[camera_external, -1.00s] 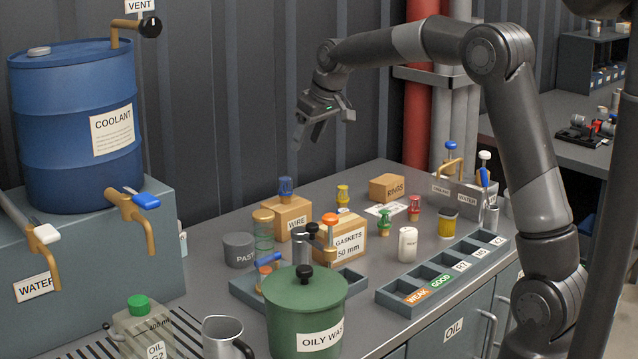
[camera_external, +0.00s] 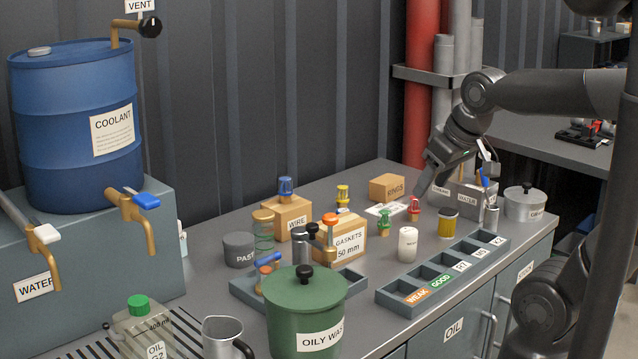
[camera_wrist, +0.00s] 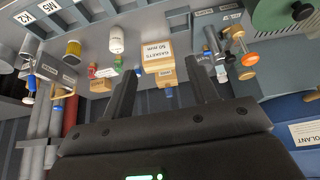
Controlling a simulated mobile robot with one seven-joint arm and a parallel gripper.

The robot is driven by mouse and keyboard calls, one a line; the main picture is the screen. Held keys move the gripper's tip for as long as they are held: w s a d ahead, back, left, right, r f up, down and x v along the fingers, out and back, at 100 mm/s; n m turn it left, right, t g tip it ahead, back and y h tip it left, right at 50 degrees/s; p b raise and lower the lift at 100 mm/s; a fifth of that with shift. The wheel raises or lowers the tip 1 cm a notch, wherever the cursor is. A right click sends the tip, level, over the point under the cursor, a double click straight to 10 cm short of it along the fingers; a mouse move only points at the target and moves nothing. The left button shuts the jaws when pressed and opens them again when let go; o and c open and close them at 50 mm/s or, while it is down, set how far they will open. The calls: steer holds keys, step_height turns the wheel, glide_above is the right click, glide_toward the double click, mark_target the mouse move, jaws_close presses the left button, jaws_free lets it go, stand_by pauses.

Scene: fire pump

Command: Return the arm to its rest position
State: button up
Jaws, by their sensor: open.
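My gripper (camera_external: 432,172) hangs at the right rear of the workbench in the external view, above the bench top and near the small red-topped fitting (camera_external: 414,208). In the wrist view its two dark fingers (camera_wrist: 161,98) stand apart with nothing between them. Beyond them the gaskets box (camera_wrist: 157,56) shows on the bench, out of reach of the fingers. My forearm runs to the right edge of the external view. I cannot tell the exact height of the fingertips above the bench.
The rings box (camera_external: 387,188) and the caddy with tools (camera_external: 470,196) stand close to my gripper. A grey lidded pot (camera_external: 525,204) is at the right bench end. The labelled sorting tray (camera_external: 440,277), green oily waste bin (camera_external: 306,315) and blue coolant drum (camera_external: 75,125) stand further off.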

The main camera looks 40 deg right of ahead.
steer(key=s+f, duration=0.2)
steer(key=s, duration=0.1)
steer(key=shift+s, duration=0.15)
